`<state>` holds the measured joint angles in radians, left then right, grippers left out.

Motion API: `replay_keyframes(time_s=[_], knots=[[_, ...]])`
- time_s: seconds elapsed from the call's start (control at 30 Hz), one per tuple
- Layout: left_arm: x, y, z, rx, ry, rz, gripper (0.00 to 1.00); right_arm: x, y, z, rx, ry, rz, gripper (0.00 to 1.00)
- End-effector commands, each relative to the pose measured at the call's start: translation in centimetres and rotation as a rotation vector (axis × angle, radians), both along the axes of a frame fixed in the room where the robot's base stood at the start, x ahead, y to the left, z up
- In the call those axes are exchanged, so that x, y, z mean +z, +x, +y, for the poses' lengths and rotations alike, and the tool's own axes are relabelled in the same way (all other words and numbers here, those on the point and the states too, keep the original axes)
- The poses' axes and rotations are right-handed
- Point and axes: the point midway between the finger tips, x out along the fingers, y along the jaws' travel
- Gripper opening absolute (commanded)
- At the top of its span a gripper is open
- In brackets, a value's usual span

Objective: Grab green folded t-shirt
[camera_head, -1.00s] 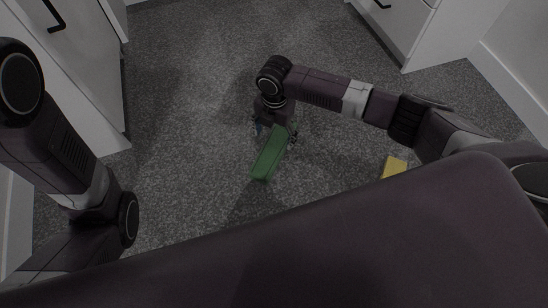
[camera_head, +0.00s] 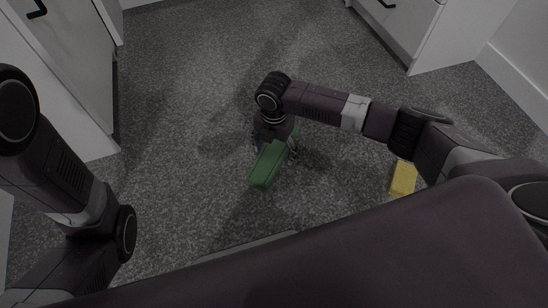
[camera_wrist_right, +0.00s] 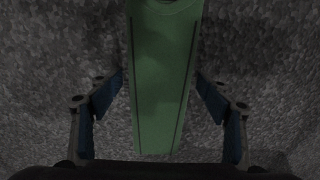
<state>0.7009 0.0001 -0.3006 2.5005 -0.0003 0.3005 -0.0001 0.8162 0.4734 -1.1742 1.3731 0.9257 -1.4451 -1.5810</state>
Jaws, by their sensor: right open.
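The green folded t-shirt (camera_head: 268,166) is a long narrow green piece on the grey carpet in the middle of the head view. It also fills the centre of the right wrist view (camera_wrist_right: 163,80). My right gripper (camera_head: 275,148) is over its upper end, pointing down. In the right wrist view my right gripper (camera_wrist_right: 160,92) is open, with one finger on each side of the shirt and a gap of carpet on both sides. My left arm comes in at the left, but its gripper is out of view.
A yellow item (camera_head: 403,178) lies on the carpet to the right, under my right arm. White cabinets stand at the upper left (camera_head: 75,75) and upper right (camera_head: 410,30). The carpet (camera_head: 190,90) between them is clear.

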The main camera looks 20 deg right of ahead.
Motion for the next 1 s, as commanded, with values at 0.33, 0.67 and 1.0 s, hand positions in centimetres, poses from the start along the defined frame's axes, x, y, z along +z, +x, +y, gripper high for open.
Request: replay_keyframes(time_s=[0.33,0.67,1.0], knots=[[-0.28,0.0,-0.02,0.0,0.0,0.0,0.4,-0.31,0.03,-0.03,-0.001,0.0,-0.001,0.64],[-0.28,0.02,-0.01,0.0,0.0,0.001,0.4,-0.33,0.01,-0.03,-0.001,-0.001,-0.001,0.28],[-0.13,0.05,-0.01,0.0,0.0,0.001,0.4,-0.14,0.04,-0.02,-0.001,0.0,-0.001,0.22]])
